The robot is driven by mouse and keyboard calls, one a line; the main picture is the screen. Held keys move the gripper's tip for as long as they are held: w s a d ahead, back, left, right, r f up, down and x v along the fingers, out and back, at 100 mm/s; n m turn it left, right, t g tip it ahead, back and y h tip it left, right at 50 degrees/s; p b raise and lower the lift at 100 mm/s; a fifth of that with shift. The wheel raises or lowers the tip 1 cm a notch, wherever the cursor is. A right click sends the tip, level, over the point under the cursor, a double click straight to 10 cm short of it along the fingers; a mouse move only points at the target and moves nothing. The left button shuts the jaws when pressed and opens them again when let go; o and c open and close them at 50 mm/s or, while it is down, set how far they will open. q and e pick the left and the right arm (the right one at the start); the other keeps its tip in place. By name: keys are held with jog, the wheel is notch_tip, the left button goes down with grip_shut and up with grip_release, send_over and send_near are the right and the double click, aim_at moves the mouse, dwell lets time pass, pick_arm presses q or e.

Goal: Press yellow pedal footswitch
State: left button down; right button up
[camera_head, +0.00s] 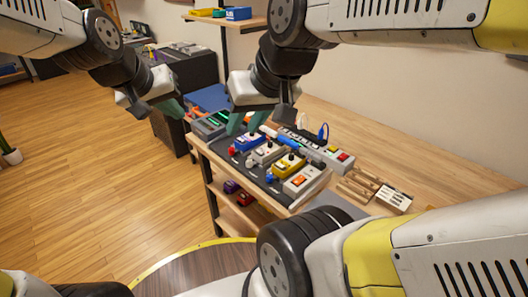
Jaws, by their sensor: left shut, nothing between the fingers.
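The yellow pedal (289,164) sits on a dark pedalboard (257,172) on the wooden bench, between a beige pedal (266,153) and a pale pedal with an orange part (303,180). Its footswitch is too small to make out clearly. My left gripper (173,108) is shut and empty, with teal fingertips, left of the pedalboard and well apart from the yellow pedal. My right gripper (246,123) points down above the far left part of the board, near the blue pedal (246,141). Its teal fingers are spread, with nothing seen between them.
A power strip (318,149) with a blue plug lies behind the pedals. Wooden pieces (361,184) lie to the right. A grey device (209,127) sits at the bench's left end. More pedals rest on a wall shelf (256,22) and a lower shelf. Open floor lies left.

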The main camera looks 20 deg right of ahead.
pick_arm(q)
jog(key=w+d+f+h, duration=0.15)
jog(key=d+f, duration=0.25)
jog(key=d, duration=0.4)
jog(key=w+d+f+h, duration=0.1)
jog(key=w+d+f, duration=0.2)
jog(key=d, duration=0.5)
jog(key=g, duration=0.1)
send_over(279, 167)
notch_tip(279, 167, down, 9)
jog(key=shift+w+r+h, duration=0.1)
jog(key=shift+r+h, duration=0.1)
jog(key=shift+h, duration=0.05)
jog(key=shift+f, duration=4.4)
jog(key=shift+f, duration=0.4)
